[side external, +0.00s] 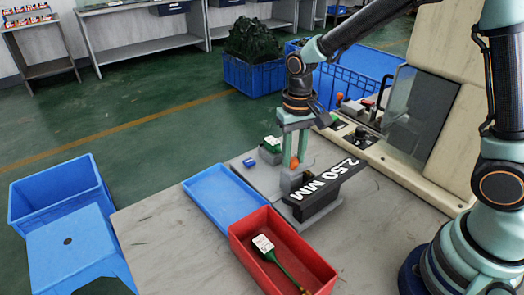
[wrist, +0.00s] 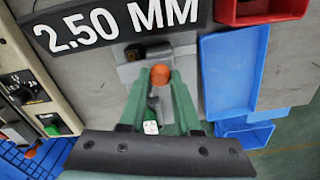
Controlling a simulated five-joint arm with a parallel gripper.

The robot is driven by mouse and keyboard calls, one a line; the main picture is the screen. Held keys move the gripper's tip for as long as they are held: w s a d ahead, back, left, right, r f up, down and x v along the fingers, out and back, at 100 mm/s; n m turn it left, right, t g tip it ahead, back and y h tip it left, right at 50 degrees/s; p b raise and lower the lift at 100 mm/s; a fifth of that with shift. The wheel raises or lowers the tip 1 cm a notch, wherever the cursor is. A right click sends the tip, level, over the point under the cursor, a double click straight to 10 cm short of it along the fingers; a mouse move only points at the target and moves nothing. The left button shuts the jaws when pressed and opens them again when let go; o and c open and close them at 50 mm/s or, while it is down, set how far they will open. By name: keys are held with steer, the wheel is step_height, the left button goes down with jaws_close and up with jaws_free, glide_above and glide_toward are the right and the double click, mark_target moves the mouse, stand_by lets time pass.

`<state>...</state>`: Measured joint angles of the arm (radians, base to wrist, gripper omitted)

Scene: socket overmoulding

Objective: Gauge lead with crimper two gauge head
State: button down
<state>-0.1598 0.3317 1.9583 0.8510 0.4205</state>
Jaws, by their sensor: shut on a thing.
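My gripper (side external: 294,158) points down at the gauge station, its green fingers shut on a round orange part (wrist: 160,75). The orange part also shows between the fingertips in the side view; what lies under it is mostly hidden. Beside it a black sign (side external: 328,187) reads "2.50 MM" on a grey block (side external: 318,213). It runs across the top of the wrist view (wrist: 118,22). A green lead with a white tag (side external: 264,243) lies in the red bin (side external: 322,270). Another green and white piece (side external: 272,144) sits behind the gripper; its white face shows between the fingers in the wrist view (wrist: 151,127).
An empty blue tray (side external: 222,197) lies left of the station, touching or close to the red bin. A small blue block (side external: 249,162) is behind it. A cream machine with controls (side external: 372,135) stands to the right. The table's front left (side external: 165,235) is clear.

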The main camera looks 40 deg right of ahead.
steer(key=shift+d+r, duration=0.1)
stand_by(0.6)
steer(key=shift+a, duration=2.5)
steer(key=c, duration=0.6)
jaws_free()
step_height(320, 180, up, 12)
steer(key=shift+r, duration=0.1)
steer(key=shift+d, duration=0.1)
